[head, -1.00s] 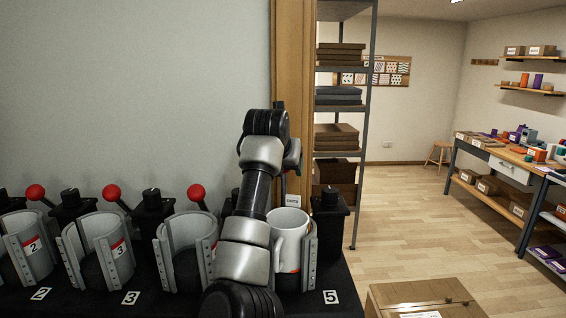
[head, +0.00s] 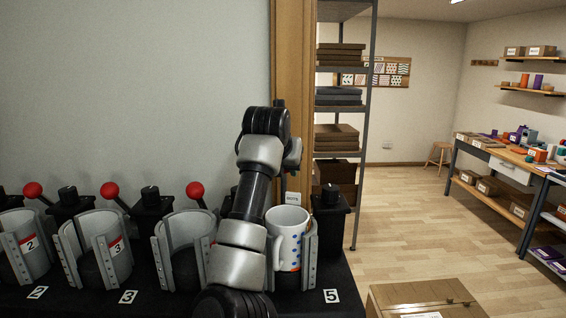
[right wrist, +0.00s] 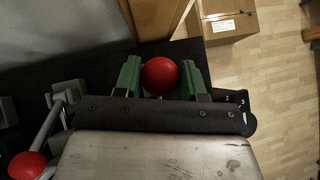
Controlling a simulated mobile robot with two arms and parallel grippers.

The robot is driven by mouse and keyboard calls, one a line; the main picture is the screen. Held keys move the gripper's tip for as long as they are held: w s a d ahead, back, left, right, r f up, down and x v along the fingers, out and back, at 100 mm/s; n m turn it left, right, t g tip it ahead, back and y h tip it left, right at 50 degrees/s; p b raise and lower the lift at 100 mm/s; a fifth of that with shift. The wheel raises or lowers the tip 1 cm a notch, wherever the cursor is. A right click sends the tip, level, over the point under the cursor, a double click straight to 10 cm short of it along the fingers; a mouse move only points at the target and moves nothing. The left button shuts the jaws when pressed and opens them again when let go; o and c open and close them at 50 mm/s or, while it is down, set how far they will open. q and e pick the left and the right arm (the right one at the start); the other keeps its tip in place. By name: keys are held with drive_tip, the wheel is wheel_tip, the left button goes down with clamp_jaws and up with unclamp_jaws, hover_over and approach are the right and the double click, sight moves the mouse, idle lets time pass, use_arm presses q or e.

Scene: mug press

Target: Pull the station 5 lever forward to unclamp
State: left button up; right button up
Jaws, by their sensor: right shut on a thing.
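My right gripper (right wrist: 160,74) is shut on a round red knob (right wrist: 160,76), held between two green fingers in the right wrist view. In the head view my right arm hides this knob and most of the gripper, at the station 5 press. A white mug (head: 287,222) with blue and red dots stands upright in the grey station 5 holder (head: 309,255). The holder stands behind the number 5 label (head: 331,296). My left gripper is not in view.
To the left, several presses stand in a row with empty grey holders and red-knobbed levers (head: 195,189). A neighbouring lever knob (right wrist: 27,166) is close to my right gripper. A cardboard box (head: 425,298) stands at the lower right.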

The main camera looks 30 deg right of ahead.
drive_tip(key=shift+s+a, duration=0.15)
drive_tip(key=shift+s, duration=0.15)
